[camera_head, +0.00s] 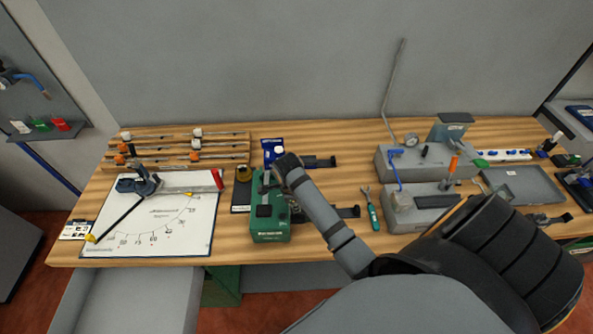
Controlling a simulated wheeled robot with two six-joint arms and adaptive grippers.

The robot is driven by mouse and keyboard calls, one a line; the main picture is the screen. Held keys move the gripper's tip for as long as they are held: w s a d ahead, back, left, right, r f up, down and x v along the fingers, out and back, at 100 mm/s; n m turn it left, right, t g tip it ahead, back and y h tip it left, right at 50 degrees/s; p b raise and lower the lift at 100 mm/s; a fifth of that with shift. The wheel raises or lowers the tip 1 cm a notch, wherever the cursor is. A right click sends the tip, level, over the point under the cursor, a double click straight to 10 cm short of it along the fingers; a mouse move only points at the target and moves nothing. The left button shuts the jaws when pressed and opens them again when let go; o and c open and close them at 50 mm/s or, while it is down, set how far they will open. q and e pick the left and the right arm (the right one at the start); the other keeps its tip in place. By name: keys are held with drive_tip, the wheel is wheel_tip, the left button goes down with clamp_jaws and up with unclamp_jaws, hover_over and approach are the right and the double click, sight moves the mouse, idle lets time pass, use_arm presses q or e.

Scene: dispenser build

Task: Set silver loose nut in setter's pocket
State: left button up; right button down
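I cannot make out the silver loose nut; it is too small or hidden in this view. I cannot tell for certain which thing is the setter or where its pocket is. A green boxy device (269,228) stands near the middle of the bench. My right arm comes in from the lower right, and its dark end, the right gripper (287,165), is over the back right of the green device. The fingers are not clear enough to tell whether they are open or shut. My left gripper is not in view.
Grey fixture blocks (400,163) stand right of centre with a green-handled wrench (373,216) beside them. A white dial board (190,232) lies at left, with wooden racks (150,152) behind. A grey tray (535,184) is at right.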

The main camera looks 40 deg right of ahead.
idle(0.4)
drive_tip(key=shift+f, duration=0.4)
drive_tip(key=shift+f, duration=0.5)
drive_tip(key=shift+f, duration=0.15)
drive_tip(key=c, duration=1.1)
unclamp_jaws()
drive_tip(key=shift+c, duration=0.2)
drive_tip(key=o, duration=0.3)
